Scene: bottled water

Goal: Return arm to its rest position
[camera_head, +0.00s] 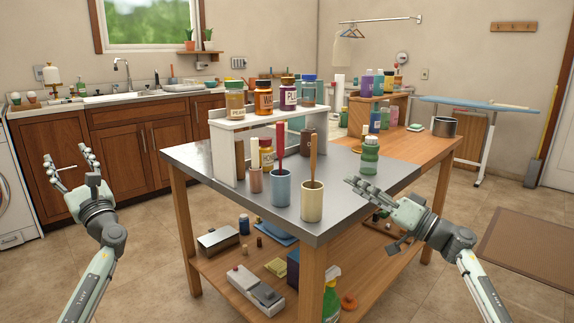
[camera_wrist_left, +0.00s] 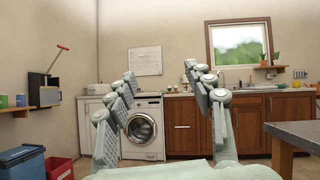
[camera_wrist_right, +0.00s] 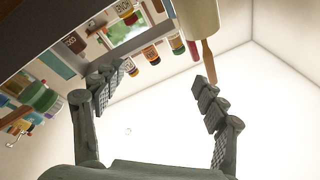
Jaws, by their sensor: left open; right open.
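My left gripper (camera_head: 72,170) is raised at the left of the head view, in front of the wooden cabinets. Its fingers stand apart and nothing is between them; the left wrist view also shows it open (camera_wrist_left: 158,95). My right gripper (camera_head: 372,197) is beside the front right edge of the metal-topped table (camera_head: 350,208), near a cream cup. In the right wrist view its fingers (camera_wrist_right: 165,90) are spread and empty, with a cream cup (camera_wrist_right: 197,18) and its wooden handle seen above and beyond them. I cannot tell whether the right fingers touch the table.
A cream cup (camera_head: 312,205) and a blue cup (camera_head: 280,190) hold tools near the table's front corner. A green bottle (camera_head: 370,158) stands close to my right gripper. A white rack (camera_head: 222,150) carries several jars. Floor (camera_head: 150,250) is clear between my left arm and the table.

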